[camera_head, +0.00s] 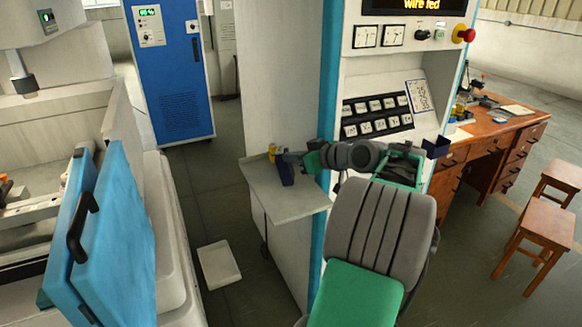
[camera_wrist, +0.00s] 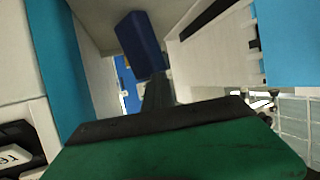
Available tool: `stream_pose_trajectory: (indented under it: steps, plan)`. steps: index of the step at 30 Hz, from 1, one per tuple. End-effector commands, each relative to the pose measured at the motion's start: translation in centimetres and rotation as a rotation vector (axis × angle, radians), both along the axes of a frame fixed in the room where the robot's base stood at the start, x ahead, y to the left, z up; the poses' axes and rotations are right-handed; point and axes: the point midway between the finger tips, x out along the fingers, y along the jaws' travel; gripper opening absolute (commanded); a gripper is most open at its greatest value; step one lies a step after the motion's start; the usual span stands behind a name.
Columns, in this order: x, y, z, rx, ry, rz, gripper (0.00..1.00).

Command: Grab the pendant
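I cannot clearly make out a pendant in either view. A small yellow item (camera_head: 272,152) shows at the back of the light grey side shelf (camera_head: 300,206), just behind my gripper; it is too small and too covered to name. My gripper (camera_head: 285,170) reaches left over this shelf with its dark blue end. In the wrist view the dark blue end of my gripper (camera_wrist: 142,45) stands out on a grey stem beyond my green and black wrist. I see no thing held, and the gap between the fingers does not show.
The machine console (camera_head: 378,115) with rows of keys stands close behind my arm. A blue cabinet (camera_head: 178,75) is at the back left, blue machine doors (camera_head: 115,240) at the left. A white tray (camera_head: 219,265) lies on the floor. A wooden desk (camera_head: 490,140) and stools (camera_head: 540,225) stand right.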

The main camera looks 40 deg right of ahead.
Motion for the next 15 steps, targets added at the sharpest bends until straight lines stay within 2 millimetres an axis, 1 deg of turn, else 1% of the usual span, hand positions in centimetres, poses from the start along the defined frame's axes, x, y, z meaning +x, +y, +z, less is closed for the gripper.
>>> stream_pose_trajectory:
  steps: [1, 6, 9, 12, 15]
  plan:
    - [0.0, 0.0, 1.1, -0.005, -0.002, 0.000, 0.00]
    - [0.0, -0.1, 5.4, -0.006, -0.002, 0.000, 0.00]
    - [0.0, -0.1, 7.2, -0.003, 0.002, -0.001, 0.00]
    - [0.0, 0.0, 8.4, -0.001, 0.001, -0.001, 0.00]
    - [0.0, 0.0, 8.7, 0.000, 0.001, -0.001, 0.00]
